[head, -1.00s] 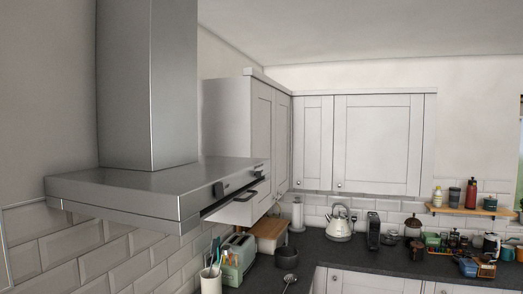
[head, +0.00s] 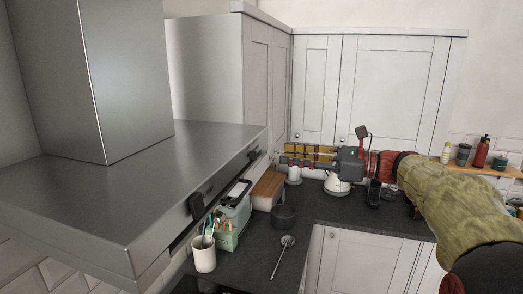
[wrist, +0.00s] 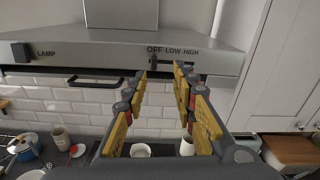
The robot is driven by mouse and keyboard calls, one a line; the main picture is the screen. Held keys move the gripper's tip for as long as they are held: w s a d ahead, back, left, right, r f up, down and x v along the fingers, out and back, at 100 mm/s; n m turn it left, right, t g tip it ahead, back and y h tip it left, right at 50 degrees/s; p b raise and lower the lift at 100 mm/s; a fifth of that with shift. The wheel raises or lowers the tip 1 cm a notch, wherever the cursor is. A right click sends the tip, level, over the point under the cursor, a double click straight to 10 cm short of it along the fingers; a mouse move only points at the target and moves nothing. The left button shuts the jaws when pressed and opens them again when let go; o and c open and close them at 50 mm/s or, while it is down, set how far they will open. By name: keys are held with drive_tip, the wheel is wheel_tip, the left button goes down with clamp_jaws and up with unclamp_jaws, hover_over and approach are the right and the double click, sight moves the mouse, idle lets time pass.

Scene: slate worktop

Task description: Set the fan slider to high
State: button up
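The fan slider (wrist: 153,61) is a small dark knob on the hood's front edge, under the printed words OFF, LOW and HIGH. It appears near the OFF end; the fingers partly cover its track. In the head view the slider (head: 252,155) is small and dark, toward the far end of the hood front. My gripper (wrist: 160,74) is open and empty, its two yellow-padded fingers pointing at the labelled stretch. In the head view my gripper (head: 284,156) is to the right of the hood front, apparently with a gap before it.
The range hood (head: 205,150) fills the left. Tall cabinets (head: 390,90) stand behind my gripper. A toaster (head: 232,218) and utensil cup (head: 204,253) stand below on the worktop.

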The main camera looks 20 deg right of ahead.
sight(253, 156)
drive_tip(key=w+a+m, duration=0.1)
drive_tip(key=w+a, duration=0.2)
drive_tip(key=a, duration=0.4)
drive_tip(key=shift+w+r+p, duration=0.15)
drive_tip(key=shift+w+p, duration=0.15)
drive_tip(key=shift+p, duration=0.1)
drive_tip(key=c, duration=0.3)
drive_tip(key=c, duration=0.4)
clamp_jaws()
